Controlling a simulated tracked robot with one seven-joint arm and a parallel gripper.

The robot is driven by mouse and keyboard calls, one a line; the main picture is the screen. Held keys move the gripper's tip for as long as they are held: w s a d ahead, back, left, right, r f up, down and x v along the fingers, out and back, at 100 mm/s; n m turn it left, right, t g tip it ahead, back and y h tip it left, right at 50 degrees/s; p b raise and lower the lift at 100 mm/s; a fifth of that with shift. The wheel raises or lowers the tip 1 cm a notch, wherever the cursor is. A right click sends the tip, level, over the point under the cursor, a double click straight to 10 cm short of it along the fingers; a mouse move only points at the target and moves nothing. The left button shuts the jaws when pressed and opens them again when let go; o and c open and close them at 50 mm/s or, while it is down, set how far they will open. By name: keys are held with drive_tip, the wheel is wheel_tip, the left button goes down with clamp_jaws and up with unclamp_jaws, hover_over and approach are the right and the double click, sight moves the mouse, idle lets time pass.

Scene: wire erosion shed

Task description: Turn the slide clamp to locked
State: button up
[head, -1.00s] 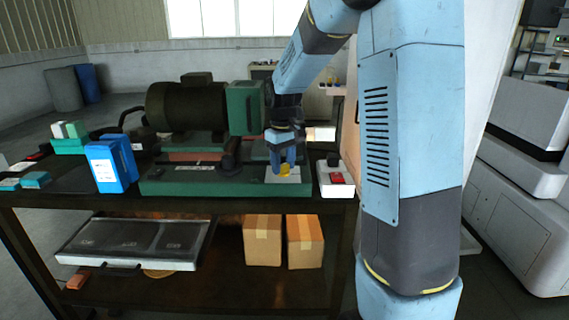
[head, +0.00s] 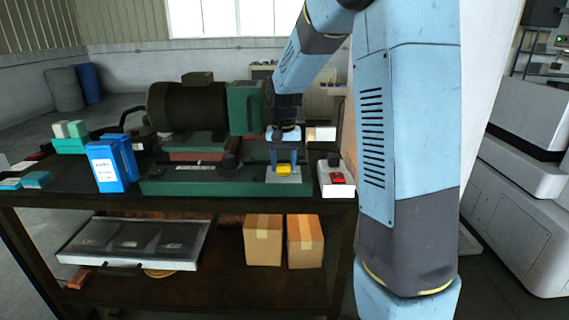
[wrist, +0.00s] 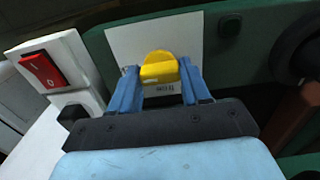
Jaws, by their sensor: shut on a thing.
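The slide clamp shows as a yellow knob (head: 284,169) at the right end of the green machine base (head: 210,184). It sits over a pale plate (wrist: 205,35), seen behind it in the wrist view. My gripper (head: 284,165) points down at the knob, one blue finger on each side. In the wrist view the yellow knob (wrist: 159,67) lies between the two finger ends of my gripper (wrist: 160,76), which is shut on it. Small markings below the knob are too small to read. The fingers hide the knob's sides.
A white switch box (head: 335,178) with a red rocker stands close to the right of the clamp. A dark knob (head: 229,162) is to its left. Behind are the motor (head: 187,105) and green housing (head: 245,107). Blue boxes (head: 107,166) stand at the left.

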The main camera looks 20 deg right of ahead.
sight(284, 165)
drive_tip(key=shift+w, duration=0.1)
idle(0.4)
drive_tip(key=o, duration=1.1)
drive_tip(key=shift+c, duration=0.2)
wheel_tip(284, 165, up, 14)
drive_tip(key=shift+f, duration=0.15)
drive_tip(key=s+f+n+t, duration=0.1)
drive_tip(key=s+n+t, duration=0.2)
drive_tip(key=s, duration=2.5)
drive_tip(key=t, duration=0.2)
drive_tip(key=shift+s+f+t, duration=0.2)
drive_tip(key=shift+s+t, duration=0.1)
drive_tip(key=shift+s, duration=0.1)
